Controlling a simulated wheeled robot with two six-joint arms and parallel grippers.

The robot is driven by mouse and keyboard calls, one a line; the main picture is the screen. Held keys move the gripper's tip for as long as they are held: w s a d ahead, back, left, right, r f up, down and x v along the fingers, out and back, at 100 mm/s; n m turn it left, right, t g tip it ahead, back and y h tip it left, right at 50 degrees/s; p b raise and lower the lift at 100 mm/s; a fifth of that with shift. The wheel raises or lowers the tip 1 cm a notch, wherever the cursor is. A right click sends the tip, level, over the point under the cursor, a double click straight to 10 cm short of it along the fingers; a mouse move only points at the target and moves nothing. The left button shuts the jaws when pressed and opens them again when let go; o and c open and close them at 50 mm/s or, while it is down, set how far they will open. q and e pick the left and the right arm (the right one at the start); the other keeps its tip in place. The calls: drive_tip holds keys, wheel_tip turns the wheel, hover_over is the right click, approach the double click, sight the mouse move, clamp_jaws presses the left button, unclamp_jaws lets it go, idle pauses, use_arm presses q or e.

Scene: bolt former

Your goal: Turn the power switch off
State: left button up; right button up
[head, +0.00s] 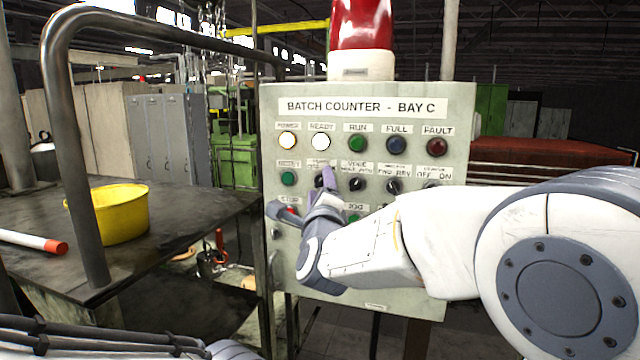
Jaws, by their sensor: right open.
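The control panel (365,274) is a pale box headed "BATCH COUNTER - BAY C". The power switch (319,182) is a dark knob in the second row, under a small label partly reading "OFF". My right gripper covers part of it, so I cannot tell which way it points. The POWER lamp (288,140) and READY lamp (320,141) are lit. My right gripper (303,195) is open at the panel's left side, with one finger at the power switch and the other near the STOP button. I cannot tell whether it touches the switch. My left gripper is out of view.
A green RESET button (288,178) is left of the switch; several more black selector knobs (357,184) are to its right. A red beacon (361,25) tops the panel. A dark table (170,235) with a yellow bowl (122,214) and a metal post (75,150) stand left.

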clamp_jaws()
